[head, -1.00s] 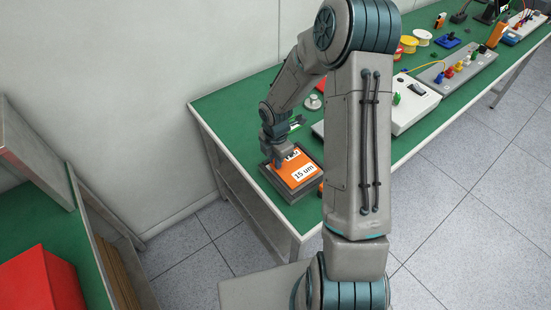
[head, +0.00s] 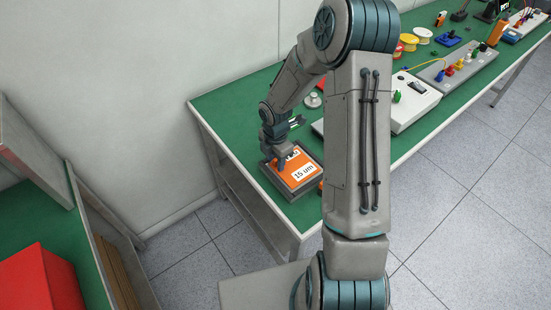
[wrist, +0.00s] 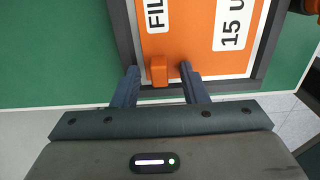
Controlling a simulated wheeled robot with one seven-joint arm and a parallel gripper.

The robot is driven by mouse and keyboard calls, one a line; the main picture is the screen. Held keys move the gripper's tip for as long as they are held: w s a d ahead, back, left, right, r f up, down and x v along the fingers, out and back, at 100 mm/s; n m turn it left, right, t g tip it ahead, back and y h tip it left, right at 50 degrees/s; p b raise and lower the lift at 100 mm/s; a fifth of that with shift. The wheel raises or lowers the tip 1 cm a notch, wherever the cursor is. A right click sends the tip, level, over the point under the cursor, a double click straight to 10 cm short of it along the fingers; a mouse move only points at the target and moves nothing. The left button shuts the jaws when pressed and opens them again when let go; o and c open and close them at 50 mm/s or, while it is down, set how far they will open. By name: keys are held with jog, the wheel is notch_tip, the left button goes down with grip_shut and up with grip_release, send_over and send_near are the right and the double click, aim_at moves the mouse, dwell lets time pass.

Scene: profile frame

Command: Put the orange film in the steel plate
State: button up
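The orange film (head: 297,168), with white labels reading "15 um", lies flat inside a dark grey rimmed frame (head: 290,198) at the near left end of the green bench. In the wrist view the film (wrist: 190,55) fills the frame (wrist: 265,62), and a small orange tab (wrist: 159,70) stands at its near edge. My gripper (wrist: 159,72) is open, with one fingertip on each side of the tab and gaps visible on both sides. In the head view my gripper (head: 275,162) is over the film's left part. I cannot tell whether this frame is the steel plate.
The green bench (head: 232,105) runs to the upper right with a white device (head: 412,105), a grey panel and spools. A small round metal piece (head: 313,100) lies behind the film. A red box (head: 40,283) sits on a shelf unit at lower left. My arm hides the bench's middle.

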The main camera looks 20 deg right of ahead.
notch_tip(320, 180, up, 14)
dwell(0.6)
